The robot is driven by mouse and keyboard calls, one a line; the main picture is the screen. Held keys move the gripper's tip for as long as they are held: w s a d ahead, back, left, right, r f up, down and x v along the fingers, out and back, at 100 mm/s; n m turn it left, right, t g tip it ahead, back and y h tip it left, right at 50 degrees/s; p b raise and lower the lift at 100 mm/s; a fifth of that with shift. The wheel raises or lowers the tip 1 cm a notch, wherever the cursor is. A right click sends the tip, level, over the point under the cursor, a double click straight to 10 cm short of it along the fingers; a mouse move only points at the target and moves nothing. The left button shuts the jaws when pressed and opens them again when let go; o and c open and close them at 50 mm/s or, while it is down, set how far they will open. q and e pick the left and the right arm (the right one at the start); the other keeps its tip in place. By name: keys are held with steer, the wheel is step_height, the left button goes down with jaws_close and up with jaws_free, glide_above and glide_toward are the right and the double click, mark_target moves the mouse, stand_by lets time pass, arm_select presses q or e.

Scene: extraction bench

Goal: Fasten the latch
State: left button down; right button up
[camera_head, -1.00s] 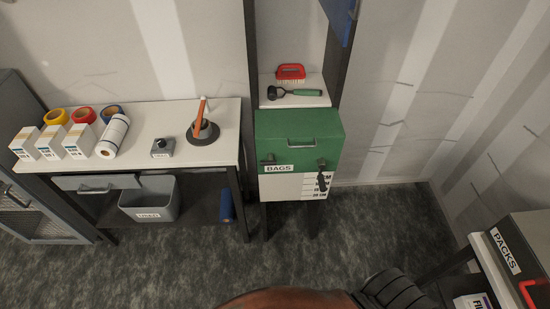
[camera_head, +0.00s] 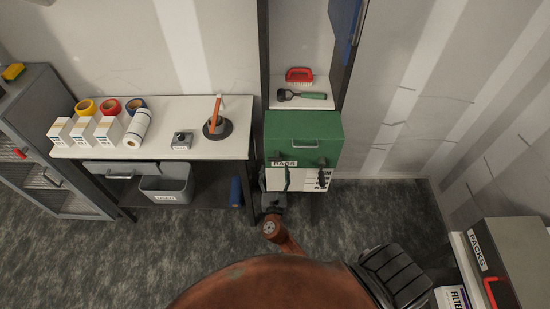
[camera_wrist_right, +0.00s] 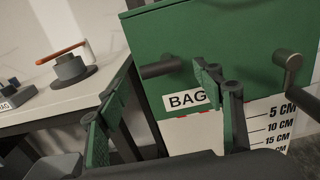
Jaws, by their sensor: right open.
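The green box (camera_head: 305,126) labelled BAGS has two dark fittings on its front. The left fitting (camera_wrist_right: 162,68) is a short bar sticking out above the BAGS label. The right fitting (camera_wrist_right: 291,75) is a crank-like handle hanging down; it also shows in the head view (camera_head: 322,174). I cannot tell which of them is the latch. My right gripper (camera_head: 275,179) is open and empty in front of the lower left of the box. In the right wrist view its fingers (camera_wrist_right: 165,80) stand apart, with the left bar beyond the gap between them. My left gripper is not in view.
A PACKS case (camera_head: 510,255) is at lower right. Floor between is clear.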

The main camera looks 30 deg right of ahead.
mark_target(275, 158)
steer(key=x, duration=0.6)
steer(key=shift+w+d+f, duration=0.1)
steer(key=shift+w, duration=0.15)
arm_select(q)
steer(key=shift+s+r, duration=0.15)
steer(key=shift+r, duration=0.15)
arm_select(e)
steer(key=shift+c, duration=0.5)
steer(key=c, duration=1.1)
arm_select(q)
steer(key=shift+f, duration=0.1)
